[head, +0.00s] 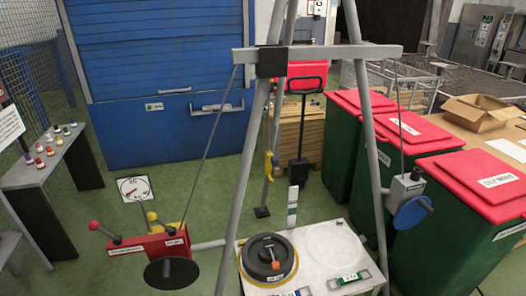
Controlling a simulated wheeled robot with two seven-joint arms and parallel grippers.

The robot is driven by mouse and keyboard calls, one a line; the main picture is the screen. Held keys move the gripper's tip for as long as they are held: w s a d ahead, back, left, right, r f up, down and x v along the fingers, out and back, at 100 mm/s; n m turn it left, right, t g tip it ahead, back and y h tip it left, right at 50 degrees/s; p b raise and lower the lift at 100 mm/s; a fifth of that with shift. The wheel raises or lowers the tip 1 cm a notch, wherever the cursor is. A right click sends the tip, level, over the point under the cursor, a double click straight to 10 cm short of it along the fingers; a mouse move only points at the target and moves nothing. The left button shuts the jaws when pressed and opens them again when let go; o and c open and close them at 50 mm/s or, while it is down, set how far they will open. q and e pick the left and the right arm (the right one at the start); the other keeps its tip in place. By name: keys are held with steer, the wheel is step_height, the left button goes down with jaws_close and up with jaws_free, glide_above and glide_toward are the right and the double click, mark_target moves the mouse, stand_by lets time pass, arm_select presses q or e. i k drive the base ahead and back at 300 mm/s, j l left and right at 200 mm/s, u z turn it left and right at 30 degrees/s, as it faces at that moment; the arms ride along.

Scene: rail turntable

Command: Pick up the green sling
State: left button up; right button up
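A small flat piece with a green middle and pale ends (349,279) lies at the front right of the white table plate (318,268); it may be the green sling, but it is too small to be sure. A similar piece with blue parts (292,292) is cut off by the bottom edge to its left. An upright white strip with green bands (292,207) stands at the plate's back edge. Neither of my grippers shows in the head view.
A tripod (352,55) with a crossbeam (340,53) straddles the plate. A red winch box (150,245) and a grey one (405,188) are at its sides. A black disc (268,258) sits on the plate. Green bins with red lids (485,180) stand right.

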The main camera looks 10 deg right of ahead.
mark_target(350, 278)
steer(key=z, duration=1.3)
